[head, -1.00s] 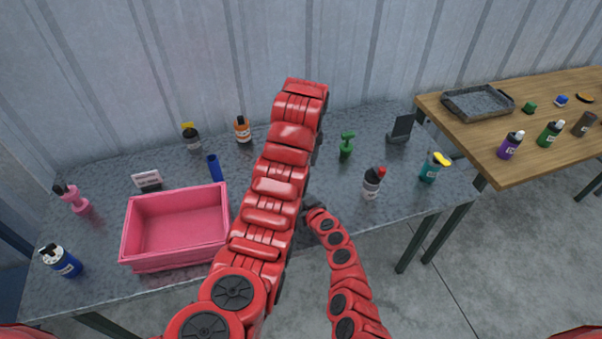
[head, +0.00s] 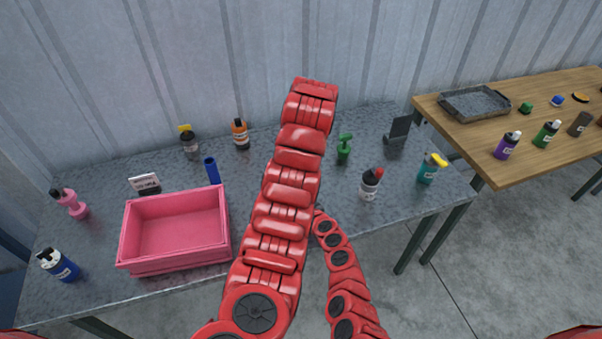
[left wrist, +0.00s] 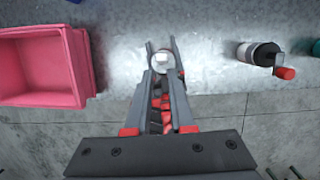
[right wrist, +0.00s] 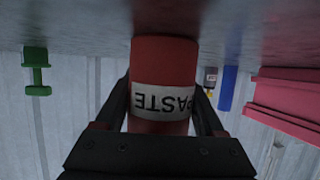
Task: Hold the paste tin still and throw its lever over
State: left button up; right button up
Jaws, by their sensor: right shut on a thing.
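The paste tin (right wrist: 164,70) is red with a white label reading PASTE, and it appears upside down in the right wrist view. My right gripper (right wrist: 163,105) is shut on its sides. In the left wrist view, the tin's round top (left wrist: 162,62) shows a pale piece, perhaps the lever; its exact position is too small to tell. My left gripper (left wrist: 161,44) is above it with its fingers apart, one on either side of the top. I cannot tell whether they touch it. In the head view my arms hide the tin and both grippers.
A pink bin (head: 175,232) stands left of my arms. A wooden table (head: 520,145) is farther right.

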pick_arm(q)
jog(key=shift+s+d+f+t+y, duration=0.1)
jog(key=shift+d+f+t+y, duration=0.25)
jog(key=shift+f+t, duration=0.2)
jog(key=shift+c, duration=1.2)
jog(key=s+d+t, duration=0.1)
jog(key=s+d+f+t+y, duration=0.1)
jog(key=s, duration=0.1)
jog(key=s+d+t+y, duration=0.1)
jog(key=t, duration=0.1)
jog(key=shift+s+d+f+m, duration=0.2)
jog(key=shift+s+f+m, duration=0.05)
jog(key=shift+f+m, duration=0.15)
grip_shut()
jog(key=s+t, duration=0.3)
jog(key=s, duration=0.5)
jog(key=shift+n+h, duration=0.35)
jog(key=shift+n, duration=0.05)
jog(key=x, duration=1.3)
jog(key=shift+w+a+r, duration=0.15)
jog(key=shift+a+r, duration=0.05)
jog(key=shift+r, duration=0.15)
jog(key=shift+w, duration=0.25)
